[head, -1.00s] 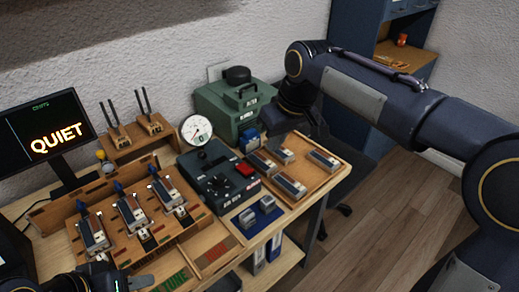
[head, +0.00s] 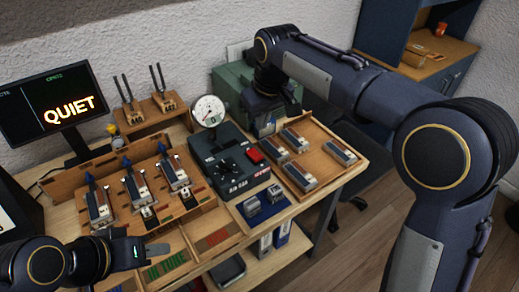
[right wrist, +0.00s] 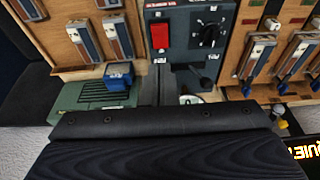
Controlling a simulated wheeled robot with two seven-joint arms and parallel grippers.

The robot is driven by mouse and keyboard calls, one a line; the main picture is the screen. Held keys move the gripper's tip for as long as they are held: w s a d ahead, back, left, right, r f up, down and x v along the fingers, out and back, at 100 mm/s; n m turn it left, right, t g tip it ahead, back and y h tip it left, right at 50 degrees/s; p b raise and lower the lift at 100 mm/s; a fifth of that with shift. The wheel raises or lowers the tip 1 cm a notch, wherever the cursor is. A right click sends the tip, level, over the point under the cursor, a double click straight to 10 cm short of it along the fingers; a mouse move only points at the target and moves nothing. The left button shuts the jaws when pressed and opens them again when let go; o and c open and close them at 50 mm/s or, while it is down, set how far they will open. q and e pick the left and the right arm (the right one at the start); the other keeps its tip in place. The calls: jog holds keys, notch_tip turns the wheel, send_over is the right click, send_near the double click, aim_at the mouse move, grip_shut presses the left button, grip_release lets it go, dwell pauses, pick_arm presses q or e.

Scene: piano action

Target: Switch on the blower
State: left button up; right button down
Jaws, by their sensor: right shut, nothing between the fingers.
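The green blower (head: 232,80) stands at the back beside the wall, partly hidden by my right arm in the head view. In the right wrist view its ribbed green case (right wrist: 85,95) shows with a blue block (right wrist: 118,75) at its edge. My right gripper (right wrist: 158,78) is shut and empty, its fingers beside the blue block; I cannot tell whether they touch. In the head view it hangs in front of the blower, its fingertips hidden. My left gripper (head: 158,249) is low at the front left, over the bench edge; its jaw opening is unclear.
The dark air box (head: 228,165) carries a red switch (head: 254,155), a knob and a round gauge (head: 209,110). A wooden tray (head: 335,140) with several key units lies to its right. A wooden rack (head: 135,205) stands left. The monitor (head: 55,105) reads QUIET.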

send_near(259, 158)
jog(key=x, duration=0.2)
jog(key=w+x, duration=0.1)
jog(key=x, duration=0.2)
jog(key=shift+w+a+f, duration=0.1)
jog(key=shift+a+f, duration=0.05)
jog(key=shift+a, duration=0.15)
jog(key=shift+f, duration=0.65)
jog(key=shift+d+f+b, duration=0.1)
jog(key=shift+f+b, duration=0.2)
jog(key=shift+f, duration=0.2)
jog(key=shift+s+r, duration=0.15)
jog(key=shift+s, duration=0.1)
jog(key=shift+w+a+r+p, duration=0.25)
jog(key=shift+w+r+p, duration=0.15)
jog(key=shift+p, duration=0.3)
jog(key=shift+w+a, duration=0.15)
jog(key=shift+w, duration=0.1)
